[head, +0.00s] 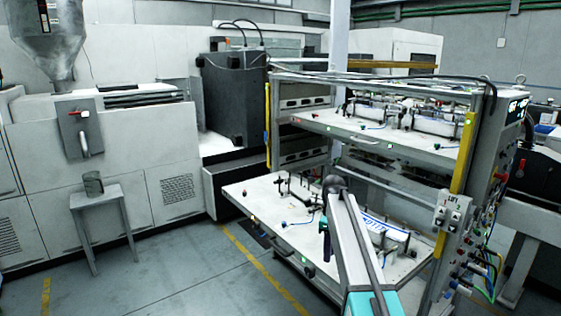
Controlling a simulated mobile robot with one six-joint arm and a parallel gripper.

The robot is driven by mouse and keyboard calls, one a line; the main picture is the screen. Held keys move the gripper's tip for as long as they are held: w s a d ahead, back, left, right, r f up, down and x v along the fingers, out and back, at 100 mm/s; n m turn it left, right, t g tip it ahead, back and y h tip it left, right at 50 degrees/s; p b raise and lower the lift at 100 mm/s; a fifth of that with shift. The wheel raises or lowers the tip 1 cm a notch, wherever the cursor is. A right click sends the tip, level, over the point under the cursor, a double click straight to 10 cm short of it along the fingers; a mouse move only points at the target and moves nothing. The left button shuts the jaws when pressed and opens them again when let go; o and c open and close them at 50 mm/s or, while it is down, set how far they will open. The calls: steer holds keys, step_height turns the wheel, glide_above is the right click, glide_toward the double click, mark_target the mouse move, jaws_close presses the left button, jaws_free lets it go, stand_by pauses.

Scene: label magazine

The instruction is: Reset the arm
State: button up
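My arm reaches up from the bottom of the head view, over the lower white shelf (250,193) of the rack. Its dark rounded joint shows in front of the shelf's middle. A small dark part that may be my gripper (324,240) hangs just left of the arm, over the shelf. It is too small to make out fingers, or whether it is open or holds anything. A white roll-like unit with blue lettering (388,232) lies on the lower shelf, right of my arm and partly hidden by it.
The upper shelf (345,131) carries similar white units. Yellow-edged posts and a control panel (450,213) with hoses bound the rack on the right. A small stool (95,196) with a grey cup (93,183) stands at left. The floor between is clear.

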steer(key=s+f+n+g, duration=0.1)
steer(key=s+f+n, duration=0.5)
steer(key=s+f, duration=0.8)
steer(key=s+f+n+g, duration=0.1)
steer(key=s+f+n, duration=0.65)
steer(key=f, duration=1.05)
steer(key=s+f+n+g, duration=0.1)
steer(key=s+f+n, duration=0.2)
steer(key=s, duration=0.8)
steer(key=s+f+n+g, duration=0.1)
steer(key=s+f+n, duration=0.3)
steer(key=s, duration=0.7)
steer(key=s+f+n, duration=0.3)
steer(key=s+f, duration=0.3)
steer(key=s, duration=0.5)
steer(key=shift+a+g, duration=0.2)
steer(key=shift+g, duration=0.2)
